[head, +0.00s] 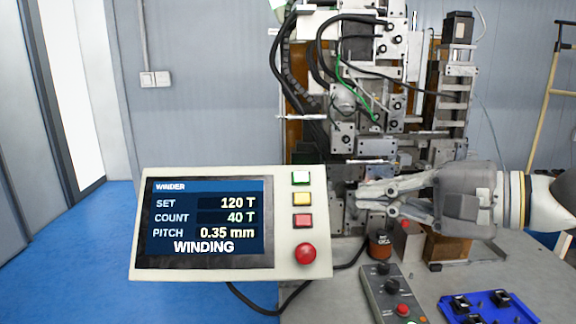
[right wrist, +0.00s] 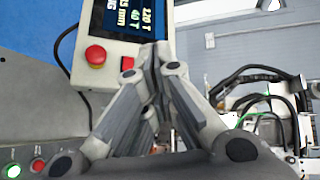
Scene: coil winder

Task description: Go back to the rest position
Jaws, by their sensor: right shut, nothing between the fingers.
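My right gripper (head: 362,195) reaches in from the right in the head view, in front of the lower part of the coil winder (head: 345,135). Its fingers are closed together and hold nothing; the closed fingers also show in the right wrist view (right wrist: 155,58). The fingertips are just right of the control panel (head: 320,225), whose screen (head: 205,220) reads WINDING, set 120 T, count 40 T, pitch 0.35 mm. The panel also shows in the right wrist view (right wrist: 113,72). I cannot tell if the fingertips touch anything. My left gripper is not in view.
A grey button box (head: 392,292) and a blue tray (head: 488,310) with black parts stand on the grey table at the lower right. A copper-coloured spool (head: 380,246) stands below my right gripper. Blue floor (head: 90,260) lies open at the left.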

